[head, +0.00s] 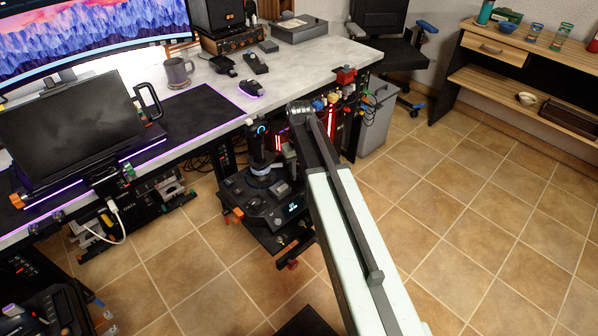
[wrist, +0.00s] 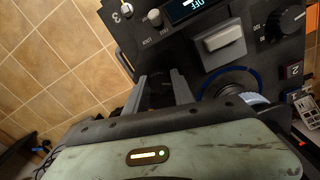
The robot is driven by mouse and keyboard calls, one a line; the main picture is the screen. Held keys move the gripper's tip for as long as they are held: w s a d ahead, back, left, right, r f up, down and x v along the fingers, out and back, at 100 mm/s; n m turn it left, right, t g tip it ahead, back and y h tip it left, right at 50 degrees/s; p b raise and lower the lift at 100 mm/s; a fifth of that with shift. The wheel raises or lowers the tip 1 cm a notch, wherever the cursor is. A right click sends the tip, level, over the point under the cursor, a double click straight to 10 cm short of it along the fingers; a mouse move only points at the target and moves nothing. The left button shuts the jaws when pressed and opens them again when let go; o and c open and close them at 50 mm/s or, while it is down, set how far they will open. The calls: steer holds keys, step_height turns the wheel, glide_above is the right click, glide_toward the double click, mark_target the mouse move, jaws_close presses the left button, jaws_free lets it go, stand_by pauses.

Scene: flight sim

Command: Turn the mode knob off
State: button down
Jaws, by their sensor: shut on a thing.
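The joystick control panel (head: 265,210) stands below the desk's front edge. In the wrist view the dark panel (wrist: 240,70) fills the upper right. My gripper (wrist: 160,88) reaches down to the panel's left part, its two grey fingers closed around a small dark knob (wrist: 160,96) between them. The knob is mostly hidden by the fingers, and I cannot read its label or its pointer, so I cannot confirm that it is the mode knob. Another round black dial (wrist: 290,20) with marks around it sits at the upper right, apart from my gripper. In the head view my arm hides the gripper.
Near my fingers are a small lit display (wrist: 190,8), a grey rocker switch (wrist: 220,40), a silver knob (wrist: 154,17) and a blue-ringed round control (wrist: 230,82). The joystick (head: 260,145) rises from the panel. Tiled floor (head: 480,220) to the right is open.

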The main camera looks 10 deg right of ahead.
mark_target(299, 174)
stand_by(0.4)
steer(key=c, duration=1.1)
jaws_free()
steer(key=shift+o, duration=0.2)
steer(key=shift+r, duration=0.15)
step_height(299, 174, up, 8)
steer(key=p, duration=0.8)
steer(key=shift+f, duration=0.25)
